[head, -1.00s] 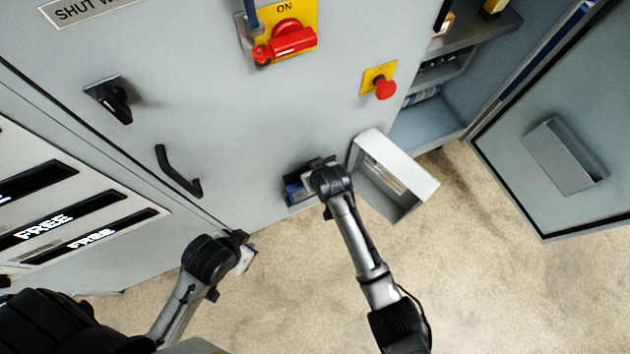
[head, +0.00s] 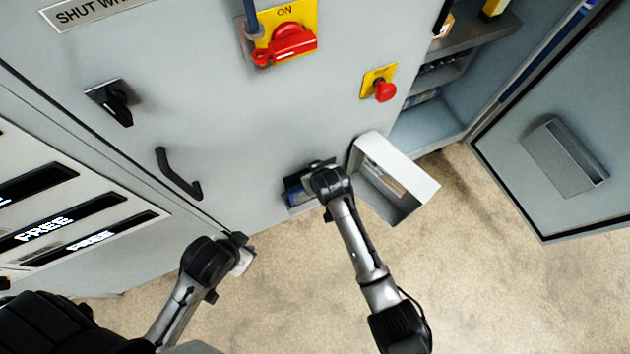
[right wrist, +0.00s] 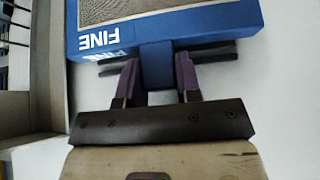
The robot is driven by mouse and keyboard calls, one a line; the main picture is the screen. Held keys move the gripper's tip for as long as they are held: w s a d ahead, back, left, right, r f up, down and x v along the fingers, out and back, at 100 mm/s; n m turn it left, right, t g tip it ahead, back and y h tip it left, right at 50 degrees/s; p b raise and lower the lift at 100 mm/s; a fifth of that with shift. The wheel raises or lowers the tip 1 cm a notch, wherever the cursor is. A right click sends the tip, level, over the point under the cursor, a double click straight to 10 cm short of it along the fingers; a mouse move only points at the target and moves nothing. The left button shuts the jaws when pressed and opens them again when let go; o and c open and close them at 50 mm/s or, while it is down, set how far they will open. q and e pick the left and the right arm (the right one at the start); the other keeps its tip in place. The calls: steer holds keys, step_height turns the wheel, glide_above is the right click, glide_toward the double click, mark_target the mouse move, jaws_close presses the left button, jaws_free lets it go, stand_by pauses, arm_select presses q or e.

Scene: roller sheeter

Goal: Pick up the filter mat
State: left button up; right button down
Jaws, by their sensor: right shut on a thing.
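The filter mat (right wrist: 215,25) has a blue frame marked FINE and a grey mesh middle. It fills the top of the right wrist view, with a blue tab (right wrist: 156,66) pointing towards me. My right gripper (right wrist: 158,80) is shut on that tab, one finger on each side.
An open grey box-shaped cover (head: 415,190) stands out just right of the slot. A black handle (head: 178,175), a red switch (head: 287,42) and a red button (head: 385,90) are on the cabinet. An open door (head: 540,200) hangs at right. The floor in front is clear.

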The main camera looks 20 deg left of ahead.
steer(key=shift+r, duration=0.15)
step_height(320, 180, up, 12)
steer(key=p, duration=0.6)
steer(key=s+d+p, duration=0.5)
steer(key=s+d, duration=0.7)
steer(key=d, duration=0.1)
step_height(320, 180, up, 10)
steer(key=p, duration=1.3)
steer(key=shift+d, duration=0.15)
